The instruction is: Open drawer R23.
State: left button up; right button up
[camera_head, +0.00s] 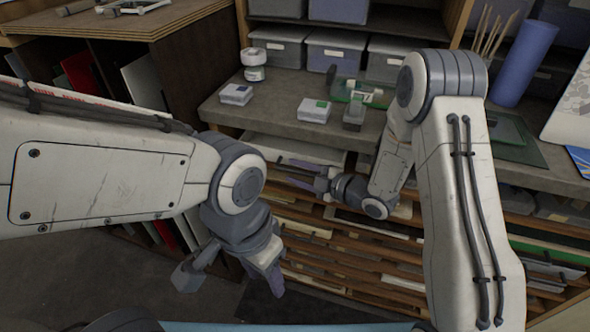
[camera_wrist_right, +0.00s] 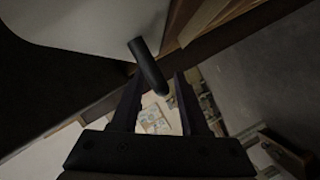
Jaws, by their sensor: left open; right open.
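Under the grey counter in the head view is a white drawer or panel (camera_head: 292,151), partly hidden by my right arm. No label R23 is readable, so I cannot tell if this is that drawer. My right gripper (camera_head: 302,177) is open, just in front of and below it. In the right wrist view, a dark bar (camera_wrist_right: 148,66), which looks like a handle, reaches into the gap between the open fingers (camera_wrist_right: 160,84). Whether they touch it is unclear. A pale panel (camera_wrist_right: 85,25) lies beyond. My left gripper (camera_head: 229,278) is open and empty, low over the floor.
The counter (camera_head: 275,108) holds small white boxes (camera_head: 314,110), a jar (camera_head: 254,66) and a blue roll (camera_head: 524,63). Wooden slots with sheets (camera_head: 345,265) fill the space below. A dark rack (camera_head: 120,75) stands left. Floor at lower left is clear.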

jog(key=shift+w+a+f, duration=0.1)
jog(key=shift+w+a, duration=0.05)
jog(key=shift+a, duration=0.1)
grip_shut()
dwell(1.4)
